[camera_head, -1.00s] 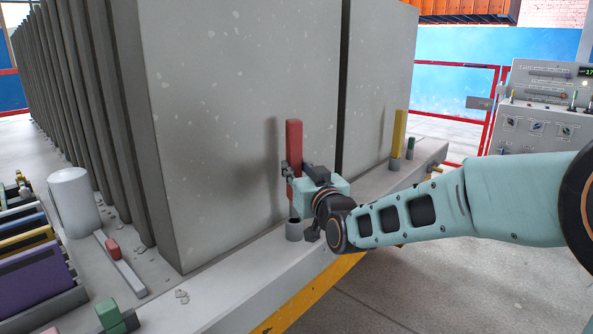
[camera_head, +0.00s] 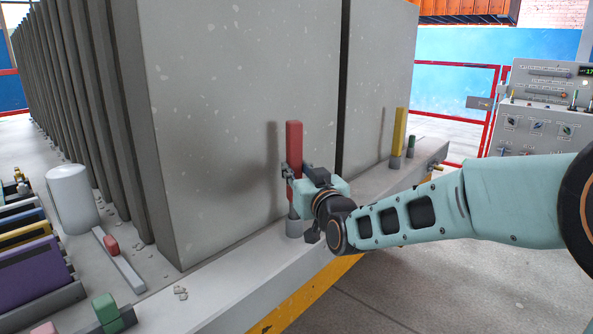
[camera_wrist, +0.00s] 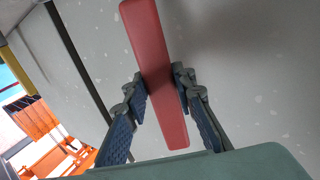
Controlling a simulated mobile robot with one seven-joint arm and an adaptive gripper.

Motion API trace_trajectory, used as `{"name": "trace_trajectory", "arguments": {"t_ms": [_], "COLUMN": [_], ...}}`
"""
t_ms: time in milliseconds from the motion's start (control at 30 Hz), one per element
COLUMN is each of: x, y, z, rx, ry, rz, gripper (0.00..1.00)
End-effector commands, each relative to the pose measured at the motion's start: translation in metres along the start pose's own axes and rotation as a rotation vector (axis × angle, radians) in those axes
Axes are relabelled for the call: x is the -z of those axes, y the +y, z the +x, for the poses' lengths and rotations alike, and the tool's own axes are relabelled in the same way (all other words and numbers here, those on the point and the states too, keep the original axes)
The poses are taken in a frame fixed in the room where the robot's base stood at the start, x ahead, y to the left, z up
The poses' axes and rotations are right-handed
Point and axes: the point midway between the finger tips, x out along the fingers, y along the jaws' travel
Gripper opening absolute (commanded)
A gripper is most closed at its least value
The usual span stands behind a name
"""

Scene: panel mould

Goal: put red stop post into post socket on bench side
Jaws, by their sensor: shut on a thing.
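The red stop post (camera_head: 294,145) stands upright in front of the large grey panel, held by my gripper (camera_head: 291,172). In the wrist view the red stop post (camera_wrist: 158,75) lies between the two fingers of my gripper (camera_wrist: 162,88), which are shut on it. The grey post socket (camera_head: 294,229) is on the bench side (camera_head: 240,262), directly below the post. The post's lower end meets the socket's mouth and hides its hole. I cannot tell how deep the post sits.
A yellow post (camera_head: 398,132) stands in another socket farther right, next to a short dark green peg (camera_head: 411,146). The grey panel (camera_head: 230,90) rises close behind the red post. A white cylinder (camera_head: 72,198) and a green block (camera_head: 106,308) are at left.

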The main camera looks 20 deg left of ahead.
Motion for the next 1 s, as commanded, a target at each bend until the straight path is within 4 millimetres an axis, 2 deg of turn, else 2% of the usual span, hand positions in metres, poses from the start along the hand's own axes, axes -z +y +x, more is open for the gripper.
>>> {"name": "trace_trajectory", "arguments": {"t_ms": [1000], "x": [-0.022], "y": [0.000], "z": [0.000], "rx": [0.000], "ry": [0.005], "rz": [-0.001], "gripper": [0.00]}}
